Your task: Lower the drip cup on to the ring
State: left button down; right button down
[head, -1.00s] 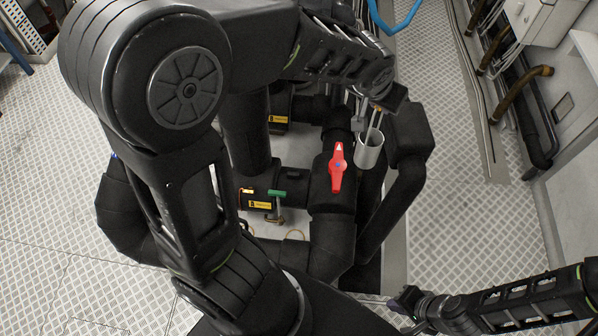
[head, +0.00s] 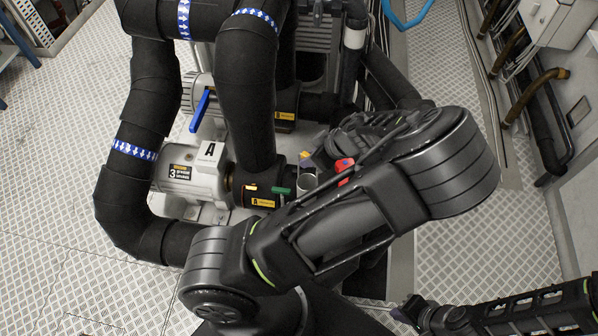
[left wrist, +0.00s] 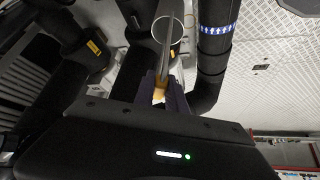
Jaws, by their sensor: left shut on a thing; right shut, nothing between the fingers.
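The drip cup (head: 307,183) is a small pale grey cylinder. In the head view it shows just left of the red valve handle (head: 344,166), near the green-handled drain cock (head: 281,191). My left gripper (head: 322,163) is shut on the cup's thin hanger, mostly covered by my arm. In the left wrist view the cup's round rim (left wrist: 167,31) shows beyond the fingers (left wrist: 160,92). My right gripper (head: 409,310) is shut and empty at the lower right.
Thick black insulated pipes (head: 250,110) with blue arrow bands stand left of and behind the cup. Tread-plate floor (head: 60,190) is open at left.

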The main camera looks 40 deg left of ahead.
pick_arm(q)
jog(key=s+f, duration=0.1)
jog(key=s+a+f+n, duration=0.1)
jog(key=s+f+n+g, duration=0.1)
jog(key=shift+a+f, duration=0.1)
jog(key=shift+a, duration=0.25)
pick_arm(e)
jog(key=shift+f, duration=0.3)
